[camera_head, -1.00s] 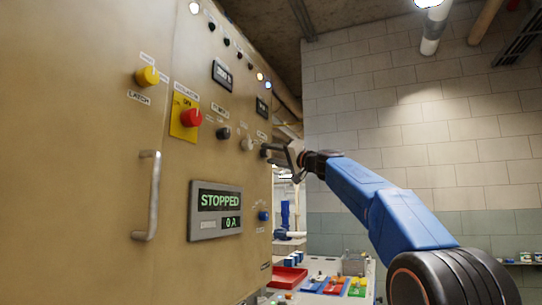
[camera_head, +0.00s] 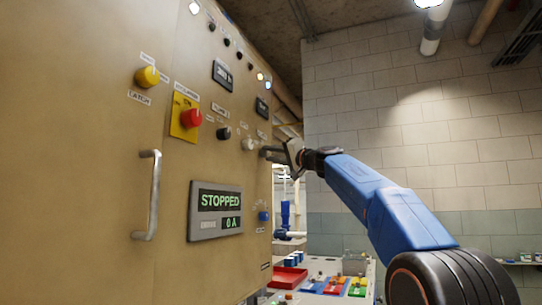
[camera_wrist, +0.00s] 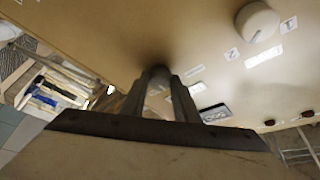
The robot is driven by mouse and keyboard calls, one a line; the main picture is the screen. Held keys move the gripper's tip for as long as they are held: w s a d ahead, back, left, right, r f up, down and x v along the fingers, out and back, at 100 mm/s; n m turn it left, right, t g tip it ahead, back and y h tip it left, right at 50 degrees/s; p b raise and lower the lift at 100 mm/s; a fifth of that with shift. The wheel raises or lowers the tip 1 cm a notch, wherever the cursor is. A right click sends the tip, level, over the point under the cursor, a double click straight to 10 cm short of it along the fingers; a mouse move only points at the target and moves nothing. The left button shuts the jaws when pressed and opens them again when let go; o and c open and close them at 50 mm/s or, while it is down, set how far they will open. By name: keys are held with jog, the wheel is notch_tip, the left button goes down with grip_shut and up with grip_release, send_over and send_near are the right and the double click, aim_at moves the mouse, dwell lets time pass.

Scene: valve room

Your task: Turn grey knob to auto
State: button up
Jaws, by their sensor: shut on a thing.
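A grey knob (camera_wrist: 158,76) stands out from the tan panel in the wrist view. The fingers of my gripper (camera_wrist: 160,90) are shut on it, one on each side. In the head view my gripper (camera_head: 268,154) reaches the panel's right edge from the right, and its fingers hide most of the knob there. The knob's pointer and the labels right around it cannot be read. A pale knob (camera_wrist: 257,21) with small white labels sits beside it in the wrist view; it also shows left of my gripper in the head view (camera_head: 247,144).
The tan panel (camera_head: 110,190) also carries a yellow knob (camera_head: 147,77), a red knob (camera_head: 191,118), a black knob (camera_head: 223,133), a blue knob (camera_head: 263,216), a handle (camera_head: 148,195) and a display (camera_head: 216,211) reading STOPPED. A red tray (camera_head: 288,278) lies on a bench below.

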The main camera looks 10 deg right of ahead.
jog(key=m+h, duration=0.1)
jog(key=m, duration=0.1)
jog(key=m+h, duration=0.1)
jog(key=m, duration=0.2)
jog(key=shift+r+g, duration=0.2)
jog(key=shift+g, duration=0.2)
jog(key=shift+r+m+g+h, duration=0.1)
jog(key=shift+m+g+h, duration=0.35)
jog(key=shift+m, duration=1.15)
jog(key=o, duration=1.1)
jog(key=shift+c, duration=0.2)
jog(key=shift+s, duration=0.1)
jog(key=v, duration=1.7)
